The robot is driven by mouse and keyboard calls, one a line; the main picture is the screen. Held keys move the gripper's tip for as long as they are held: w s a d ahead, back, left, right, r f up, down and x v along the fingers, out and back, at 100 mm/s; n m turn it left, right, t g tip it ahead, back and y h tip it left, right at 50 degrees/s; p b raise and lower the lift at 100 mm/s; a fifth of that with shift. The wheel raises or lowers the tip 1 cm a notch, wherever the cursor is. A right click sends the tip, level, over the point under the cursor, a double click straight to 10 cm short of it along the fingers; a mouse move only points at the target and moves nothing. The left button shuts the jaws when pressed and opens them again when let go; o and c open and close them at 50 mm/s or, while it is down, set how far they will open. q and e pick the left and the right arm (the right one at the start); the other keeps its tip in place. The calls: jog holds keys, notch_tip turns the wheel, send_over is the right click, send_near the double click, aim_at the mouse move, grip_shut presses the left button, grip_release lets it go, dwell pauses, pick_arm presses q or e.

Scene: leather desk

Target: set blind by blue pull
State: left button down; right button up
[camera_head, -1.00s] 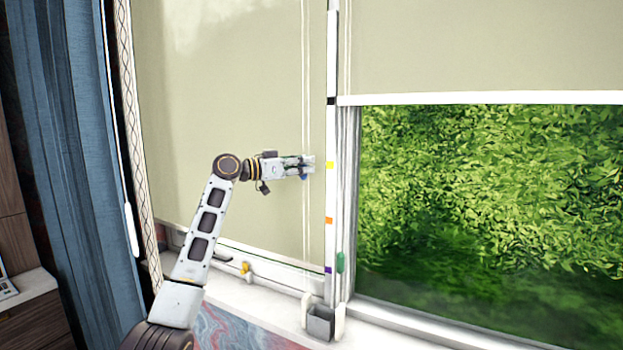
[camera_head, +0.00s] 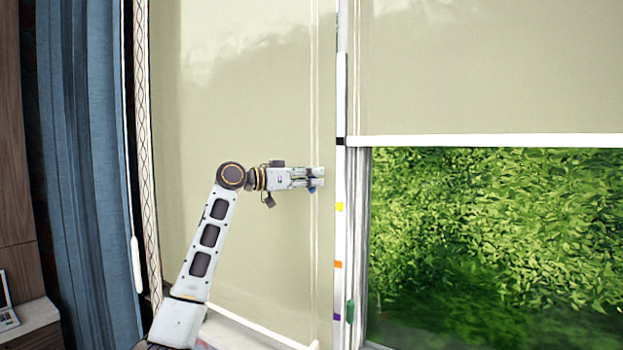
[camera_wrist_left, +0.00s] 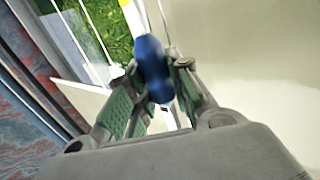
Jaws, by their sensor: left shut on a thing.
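My left gripper (camera_head: 317,180) is shut on the blue pull (camera_head: 312,189), in front of the left blind (camera_head: 230,100). The pull also shows between the fingers in the left wrist view (camera_wrist_left: 152,68). It hangs on thin pale cords (camera_head: 315,70). The left blind is far down, its white hem (camera_head: 262,328) low in the picture. The white post (camera_head: 341,235) beside it bears a black mark (camera_head: 340,141), a yellow mark (camera_head: 339,206), an orange mark (camera_head: 338,265) and a purple mark (camera_head: 337,317). The gripper is between the black and yellow heights. My right gripper is not seen.
The right blind (camera_head: 480,70) ends in a white hem (camera_head: 480,140) about level with the black mark. A green pull (camera_head: 350,311) hangs right of the post. A blue curtain (camera_head: 75,170) and a white wand (camera_head: 136,265) are at the left.

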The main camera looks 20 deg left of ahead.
pick_arm(q)
jog(key=c, duration=1.6)
grip_release()
jog(key=shift+a+r, duration=0.1)
jog(key=shift+r, duration=0.4)
jog(key=o, duration=0.3)
jog(key=shift+f, duration=0.25)
jog(key=shift+v, duration=5.95)
